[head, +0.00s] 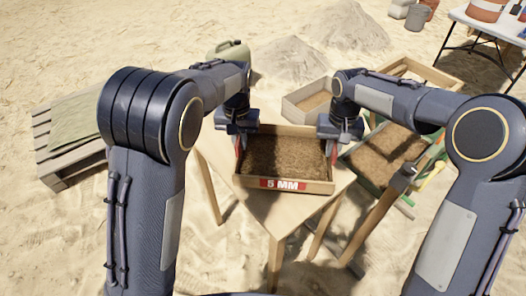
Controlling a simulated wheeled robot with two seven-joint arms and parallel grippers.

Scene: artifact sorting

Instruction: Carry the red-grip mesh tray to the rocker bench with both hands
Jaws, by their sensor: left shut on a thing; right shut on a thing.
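The mesh tray (240,182) is a wooden-framed box with brown soil inside and a red "5 MM" label on its front. Red shows at its left and right ends. My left gripper (239,148) is shut on the tray's left end, and my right gripper (333,150) is shut on its right end; the jaws partly hide the red grips. The tray looks level, over a light wooden table (250,210); I cannot tell whether it touches the top. A green-edged frame (426,161) with a soil-filled tray stands to the right, possibly the rocker bench.
A grey-sided box (297,112) with soil lies behind the tray. Another wooden tray (437,75) is at back right. A pallet (50,172) with a cloth is at left. A jerrycan (230,50) and sand piles (290,58) are behind. A white table (487,22) stands far right.

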